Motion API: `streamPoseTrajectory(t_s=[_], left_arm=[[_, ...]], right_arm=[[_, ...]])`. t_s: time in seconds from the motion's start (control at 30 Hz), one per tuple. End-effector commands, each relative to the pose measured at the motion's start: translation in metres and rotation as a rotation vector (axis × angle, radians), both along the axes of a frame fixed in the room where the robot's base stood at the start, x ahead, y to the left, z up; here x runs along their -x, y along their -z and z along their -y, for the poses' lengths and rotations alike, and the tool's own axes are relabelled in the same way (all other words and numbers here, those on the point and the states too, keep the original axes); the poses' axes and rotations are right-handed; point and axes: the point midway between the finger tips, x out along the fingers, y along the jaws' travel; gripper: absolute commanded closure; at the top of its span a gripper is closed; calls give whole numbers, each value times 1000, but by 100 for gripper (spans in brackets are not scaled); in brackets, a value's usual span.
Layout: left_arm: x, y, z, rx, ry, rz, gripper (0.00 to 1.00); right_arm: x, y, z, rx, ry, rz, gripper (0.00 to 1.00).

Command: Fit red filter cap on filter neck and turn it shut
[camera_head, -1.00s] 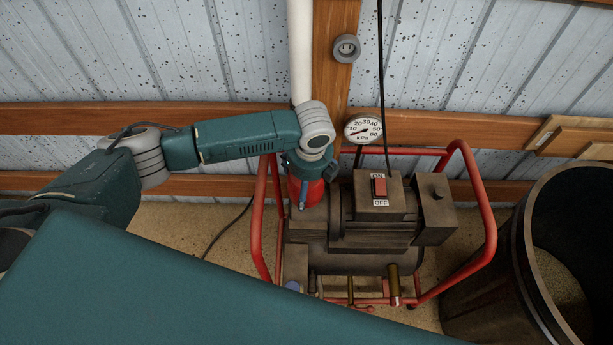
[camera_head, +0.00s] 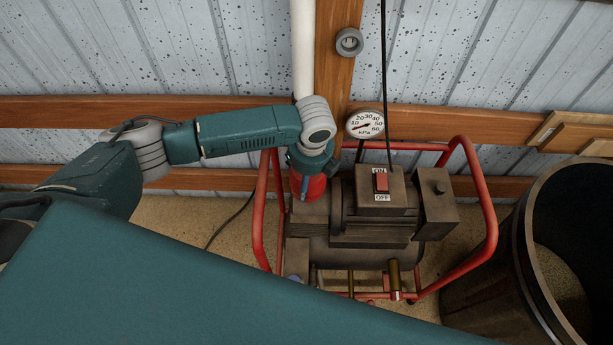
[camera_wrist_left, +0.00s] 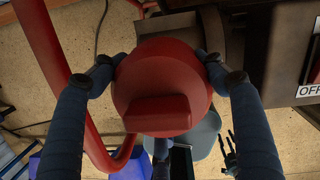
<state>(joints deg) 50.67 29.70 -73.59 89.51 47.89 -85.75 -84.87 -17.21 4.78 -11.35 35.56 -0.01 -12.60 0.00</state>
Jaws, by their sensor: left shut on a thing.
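The red filter cap (camera_wrist_left: 162,75) fills the middle of the left wrist view, round with a raised grip bar across its top. My left gripper (camera_wrist_left: 160,72) is shut on it, one finger on each side of its rim. In the head view the left gripper (camera_head: 307,170) points down at the left end of the pump, and the red cap (camera_head: 308,187) shows just under it. The filter neck is hidden beneath the cap, so I cannot tell how the cap sits on it. My right gripper is not clearly in view in the head view.
The dark pump (camera_head: 375,220) with an ON/OFF switch (camera_head: 381,182) stands inside a red tube frame (camera_head: 483,200). A pressure gauge (camera_head: 365,124) is behind it. A large dark barrel (camera_head: 530,250) stands at the right. The frame's left tube passes close to the gripper.

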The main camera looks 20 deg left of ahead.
Motion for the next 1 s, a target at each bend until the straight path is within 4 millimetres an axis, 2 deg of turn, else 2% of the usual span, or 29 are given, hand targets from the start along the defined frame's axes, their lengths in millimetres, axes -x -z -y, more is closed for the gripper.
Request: streamPoseTrajectory(t_s=[0.33,0.37,0.4,0.47,0.5,0.7,0.77,1.0], left_arm=[[-1,-3,0,0,353,1,70],[-1,-2,0,0,389,3,76],[-1,1,1,2,379,3,20],[-1,1,1,2,377,3,8],[-1,1,1,1,376,2,5],[-1,0,0,1,373,2,5],[-1,1,0,1,372,1,0],[-1,0,0,0,371,0,0]], right_arm=[[0,-21,-3,-3,1,-1,60],[0,-23,-3,-4,1,-1,60],[0,-19,-4,-4,1,0,60],[0,-19,-5,-6,0,0,60],[0,-19,-6,-7,0,-1,60],[0,-19,-8,-9,0,-1,60],[0,-19,-8,-8,-1,-1,60],[1,-19,-7,-8,-1,-1,60]])
